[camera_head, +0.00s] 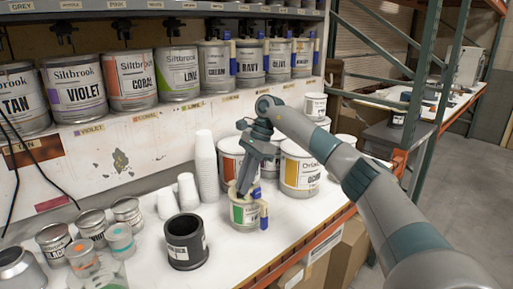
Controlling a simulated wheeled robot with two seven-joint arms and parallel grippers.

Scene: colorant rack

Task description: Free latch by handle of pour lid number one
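A small can with a green and white label (245,216) stands on the white bench, with a pour lid (234,191) on top. The arm reaches in from the right. I cannot tell whether the fingers are open, shut or touching the lid. My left gripper is out of view.
Stacked white cups (206,165) stand left of the can, and a black container (185,242) stands front left. Larger cans, including an orange-labelled one (300,170), stand close behind and right. A shelf of labelled cans (132,80) runs above. The bench front edge (300,245) is close.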

